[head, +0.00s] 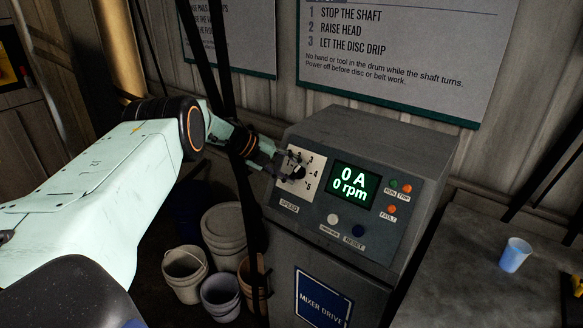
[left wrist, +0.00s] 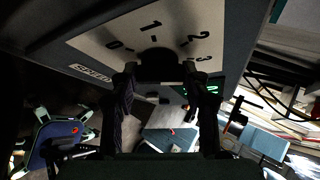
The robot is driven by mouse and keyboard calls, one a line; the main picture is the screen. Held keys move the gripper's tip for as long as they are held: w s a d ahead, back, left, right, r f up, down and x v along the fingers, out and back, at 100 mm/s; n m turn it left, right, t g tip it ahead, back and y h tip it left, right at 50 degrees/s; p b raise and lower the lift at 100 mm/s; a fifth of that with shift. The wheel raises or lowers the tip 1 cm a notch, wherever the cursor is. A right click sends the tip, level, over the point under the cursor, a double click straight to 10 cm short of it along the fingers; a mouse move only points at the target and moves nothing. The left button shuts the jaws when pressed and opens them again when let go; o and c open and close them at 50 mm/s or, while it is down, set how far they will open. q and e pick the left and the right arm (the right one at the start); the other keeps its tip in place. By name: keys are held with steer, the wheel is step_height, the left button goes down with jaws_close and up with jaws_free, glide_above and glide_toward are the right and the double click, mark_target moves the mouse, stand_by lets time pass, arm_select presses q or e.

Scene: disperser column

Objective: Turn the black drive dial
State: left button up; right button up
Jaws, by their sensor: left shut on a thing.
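The black drive dial (head: 298,171) sits on a pale plate marked SPEED with numbers around it, on the sloping face of a grey mixer drive cabinet (head: 325,255). In the left wrist view the dial (left wrist: 160,64) is at top centre, with 0, 1, 2 and 3 around it. My left gripper (head: 285,170) reaches the dial from the left in the head view. In the left wrist view its fingers (left wrist: 162,78) are on both sides of the dial, shut on it. The dial's pointer is hidden. My right gripper is not in view.
Several buckets (head: 224,230) stand on the floor left of the cabinet. A blue cup (head: 515,255) stands on a grey surface at right. Dark straps (head: 240,195) hang close to my left arm.

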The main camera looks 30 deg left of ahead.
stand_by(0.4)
arm_select(q)
steer(key=o, duration=1.2)
steer(key=shift+d, duration=0.1)
steer(key=shift+c, duration=0.2)
steer(key=shift+r, duration=0.1)
steer(key=shift+s+a+r, duration=0.2)
steer(key=shift+a+r, duration=0.05)
steer(key=shift+a, duration=0.1)
steer(key=v, duration=1.1)
steer(key=shift+r, duration=0.1)
